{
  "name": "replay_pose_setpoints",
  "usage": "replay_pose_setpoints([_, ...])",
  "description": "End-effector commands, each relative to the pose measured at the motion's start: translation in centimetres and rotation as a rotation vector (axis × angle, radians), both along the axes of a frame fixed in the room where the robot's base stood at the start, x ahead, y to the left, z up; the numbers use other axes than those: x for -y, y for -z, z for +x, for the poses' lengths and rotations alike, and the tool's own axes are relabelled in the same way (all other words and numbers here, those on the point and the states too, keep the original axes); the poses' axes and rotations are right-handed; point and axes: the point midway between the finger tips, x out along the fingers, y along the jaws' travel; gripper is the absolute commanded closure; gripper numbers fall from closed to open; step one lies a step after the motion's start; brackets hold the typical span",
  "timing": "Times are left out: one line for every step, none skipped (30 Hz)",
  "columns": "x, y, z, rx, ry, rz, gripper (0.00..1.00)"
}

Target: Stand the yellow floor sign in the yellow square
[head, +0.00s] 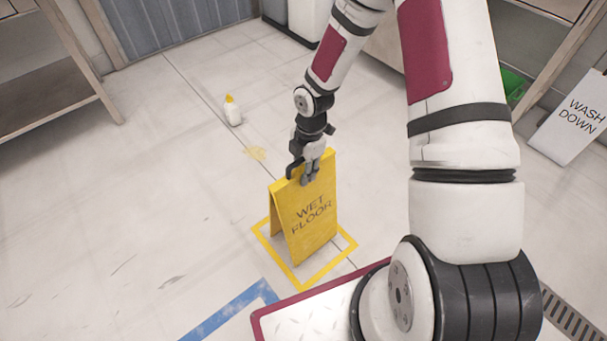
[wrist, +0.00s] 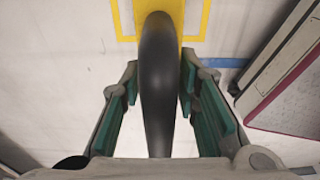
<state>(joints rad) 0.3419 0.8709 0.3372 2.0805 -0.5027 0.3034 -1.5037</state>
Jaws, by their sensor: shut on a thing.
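The yellow floor sign (head: 312,215), lettered "WET FLOOR", is upright with its two panels spread like a tent. In the head view it is over the yellow square (head: 340,251) outlined on the floor, and its lower edges appear inside the outline. I cannot tell whether it touches the floor. My gripper (head: 309,176) is at the sign's top edge, shut on its dark handle. In the wrist view the handle (wrist: 158,85) runs between my fingers (wrist: 160,90), with part of the yellow square (wrist: 204,25) beyond. The sign's far panel is mostly hidden.
A white bottle with a yellow cap (head: 233,111) stands on the floor behind, near a yellow stain (head: 256,153). A blue floor line (head: 232,307) lies in front. A "WASH DOWN" board (head: 575,118) leans at right, and a shelf (head: 52,84) stands at left. Floor on the left is clear.

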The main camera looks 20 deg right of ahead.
Motion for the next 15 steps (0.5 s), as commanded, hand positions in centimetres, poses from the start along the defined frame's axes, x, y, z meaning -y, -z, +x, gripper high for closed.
replay_pose_setpoints([-0.02,0.65,-0.03,-0.001,0.000,0.000,1.00])
replay_pose_setpoints([-0.02,0.78,-0.03,-0.001,0.000,0.000,1.00])
replay_pose_setpoints([0.00,0.88,-0.03,-0.001,0.000,0.000,1.00])
replay_pose_setpoints([0.01,0.89,-0.03,-0.001,0.000,0.000,1.00])
replay_pose_setpoints([0.01,0.88,-0.02,-0.001,0.000,0.000,1.00])
replay_pose_setpoints([0.01,0.84,-0.02,-0.001,0.000,0.000,1.00])
replay_pose_setpoints([0.02,0.81,-0.01,-0.001,0.000,0.000,1.00])
replay_pose_setpoints([0.02,0.80,-0.01,0.000,0.000,0.000,1.00])
replay_pose_setpoints([0.02,0.79,-0.01,0.000,0.000,0.000,1.00])
replay_pose_setpoints([0.02,0.78,-0.01,0.000,0.000,0.000,1.00])
replay_pose_setpoints([0.02,0.79,-0.01,0.000,0.000,0.000,1.00])
replay_pose_setpoints([0.02,0.85,-0.01,0.000,0.000,0.000,1.00])
replay_pose_setpoints([0.03,0.92,-0.02,-0.001,0.000,0.000,1.00])
replay_pose_setpoints([0.03,1.01,-0.02,-0.001,0.000,0.000,1.00])
replay_pose_setpoints([0.03,1.00,-0.07,-0.002,0.001,-0.001,0.62])
